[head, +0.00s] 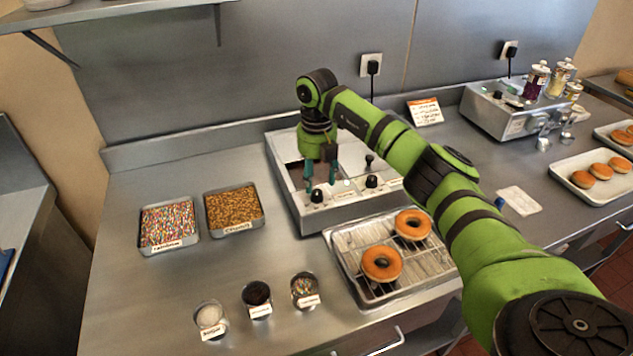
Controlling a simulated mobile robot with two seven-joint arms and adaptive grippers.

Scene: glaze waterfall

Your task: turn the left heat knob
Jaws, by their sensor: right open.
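The left heat knob (317,196) is a small black knob on the front panel of the steel glaze machine (311,220). A second black knob (372,181) sits to its right on the same panel. My right gripper (321,180) reaches down over the machine, fingers pointing down and spread apart, with nothing seen between them. Its left fingertip is just above and left of the left knob in the picture; I cannot tell whether it touches. My left gripper is out of view.
A wire rack tray (337,259) with two donuts stands in front of the machine. Trays of rainbow sprinkles (168,224) and brown crumbs (234,208) lie left. Several topping cups (257,295) stand near the front edge. A lever (369,162) rises behind the right knob.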

